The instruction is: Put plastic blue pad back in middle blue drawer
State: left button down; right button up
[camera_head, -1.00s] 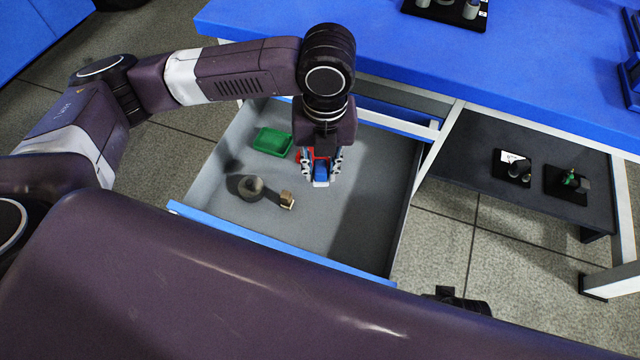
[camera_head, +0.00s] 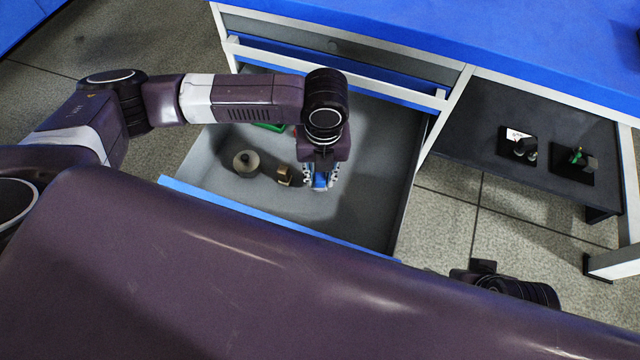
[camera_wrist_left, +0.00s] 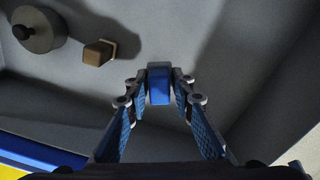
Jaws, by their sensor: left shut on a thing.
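The blue pad (camera_head: 320,183) is a small blue block between the fingers of my left gripper (camera_head: 321,176). In the left wrist view the pad (camera_wrist_left: 160,86) sits between the fingertips, and the gripper is shut on it. The open drawer (camera_head: 370,205) has a grey inside and a blue front edge. The gripper and pad are over its floor, toward the front. I cannot tell whether the pad touches the floor. A dark part of my right arm shows at lower right; its fingers cannot be made out.
In the drawer lie a round grey weight (camera_head: 246,163), a small brass-brown block (camera_head: 284,175) and a green tray (camera_head: 268,127), partly hidden by my arm. The blue tabletop (camera_head: 480,30) overhangs behind. A dark shelf (camera_head: 470,145) with small fixtures stands right. The drawer's right side is clear.

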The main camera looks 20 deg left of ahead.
aim_at(320, 186)
pick_arm(q)
notch_tip(320, 186, down, 4)
jog(key=shift+f+b, duration=0.25)
jog(key=shift+b, duration=0.35)
pick_arm(e)
jog(key=shift+f, duration=0.75)
pick_arm(q)
jog(key=c, duration=1.7)
grip_release()
jog(key=shift+f, duration=0.1)
jog(key=shift+o, duration=0.2)
notch_tip(320, 186, up, 8)
jog(key=p, duration=0.2)
jog(key=shift+d+f+p, duration=0.1)
jog(key=shift+f+p, duration=0.1)
jog(key=shift+p, duration=0.1)
notch_tip(320, 186, up, 3)
jog(key=shift+r+p, duration=0.2)
jog(key=shift+p, duration=0.25)
jog(key=shift+r, duration=0.7)
pick_arm(e)
jog(key=shift+x, duration=2.35)
